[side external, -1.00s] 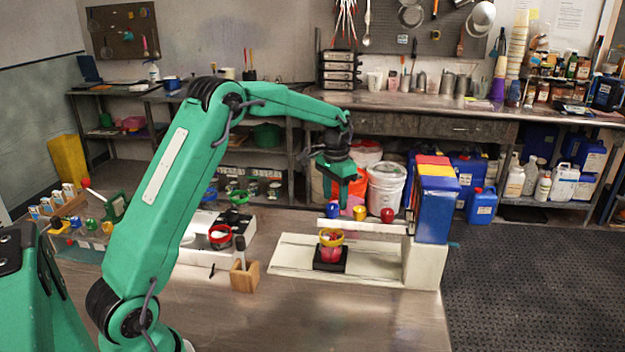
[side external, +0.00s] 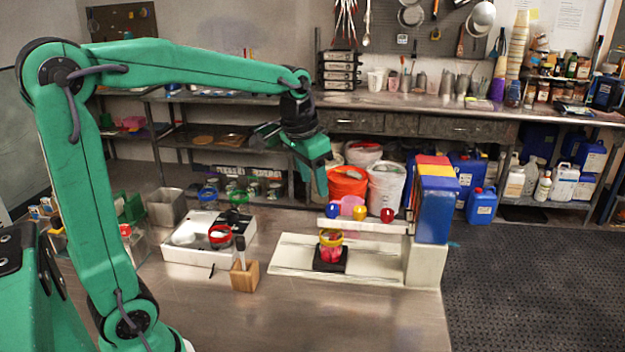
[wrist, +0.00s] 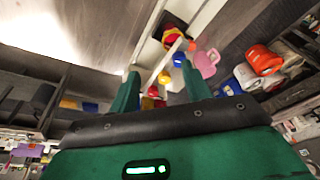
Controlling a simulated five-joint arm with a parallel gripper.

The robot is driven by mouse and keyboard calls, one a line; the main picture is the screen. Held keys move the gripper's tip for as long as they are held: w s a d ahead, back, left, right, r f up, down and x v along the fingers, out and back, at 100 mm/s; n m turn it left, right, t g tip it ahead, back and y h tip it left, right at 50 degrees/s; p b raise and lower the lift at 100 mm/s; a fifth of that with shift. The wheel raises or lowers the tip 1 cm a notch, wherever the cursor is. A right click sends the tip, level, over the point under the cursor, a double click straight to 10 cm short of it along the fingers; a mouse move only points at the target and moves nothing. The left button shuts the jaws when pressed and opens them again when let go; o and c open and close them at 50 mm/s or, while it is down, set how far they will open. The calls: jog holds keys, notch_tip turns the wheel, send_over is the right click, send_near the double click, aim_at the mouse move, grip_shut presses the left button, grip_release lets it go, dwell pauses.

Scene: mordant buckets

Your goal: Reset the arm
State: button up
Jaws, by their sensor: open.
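My gripper (side external: 319,184) hangs in the air at the end of my raised, bent arm, up and left of the white rail (side external: 365,226). It holds nothing that I can see. In the wrist view my gripper (wrist: 160,72) shows two green fingers spread apart, with the rail and coloured knobs beyond them. A pink bucket with a yellow ring (side external: 331,239) stands on a black pad under the rail, apart from the gripper.
A wooden block (side external: 245,276) with a brush stands in front. A blue, red and yellow block (side external: 434,205) tops the rail's right post. The front of the table is bare.

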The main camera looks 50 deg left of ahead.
jog(key=s+d+f+t, duration=0.1)
jog(key=s+d, duration=0.2)
jog(key=s, duration=0.5)
jog(key=s+d+f+t, duration=0.1)
jog(key=s+d, duration=0.2)
jog(key=s, duration=0.6)
jog(key=shift+n+t, duration=0.3)
jog(key=shift+t, duration=0.1)
